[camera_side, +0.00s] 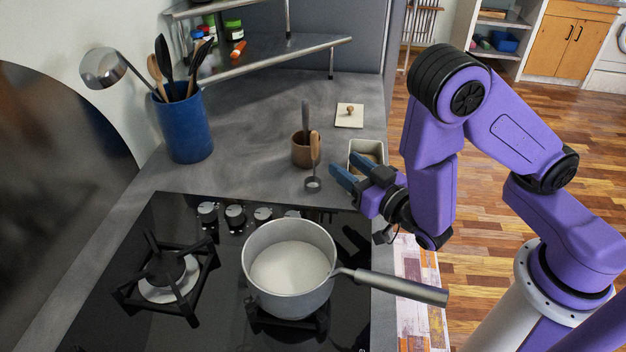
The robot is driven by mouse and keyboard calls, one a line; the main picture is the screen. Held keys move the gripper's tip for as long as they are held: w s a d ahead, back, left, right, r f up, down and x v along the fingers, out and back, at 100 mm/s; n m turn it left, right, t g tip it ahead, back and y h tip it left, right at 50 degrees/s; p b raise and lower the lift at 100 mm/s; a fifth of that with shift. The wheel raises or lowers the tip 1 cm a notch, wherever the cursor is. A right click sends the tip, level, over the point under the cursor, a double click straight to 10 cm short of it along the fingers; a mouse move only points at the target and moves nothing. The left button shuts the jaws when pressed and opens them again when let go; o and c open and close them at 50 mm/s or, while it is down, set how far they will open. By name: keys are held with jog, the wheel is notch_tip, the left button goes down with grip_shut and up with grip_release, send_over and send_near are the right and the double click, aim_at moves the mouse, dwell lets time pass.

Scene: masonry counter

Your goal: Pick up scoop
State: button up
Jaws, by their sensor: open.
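The scoop, with a wooden handle (314,150) and a small round metal head (313,184), is upright at the front of a brown cup (301,153). Its head is low near the counter. I cannot tell whether it leans on the cup or hangs from its rim. My gripper (349,163), with two blue fingers, is just right of the scoop, apart from it. The fingers are open, point toward the back left, and hold nothing. They partly cover a cream square container (367,147) behind them.
A pot (290,266) of white contents sits on the black cooktop (203,340), its handle pointing right. A blue utensil crock (183,128) stands at the left. A pale square lid with a knob (349,118) lies behind the cup. A metal shelf (265,58) is at the back.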

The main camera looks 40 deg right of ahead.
aim_at(317, 145)
jog(key=w, duration=1.1)
jog(key=shift+w+f, duration=0.2)
grip_shut()
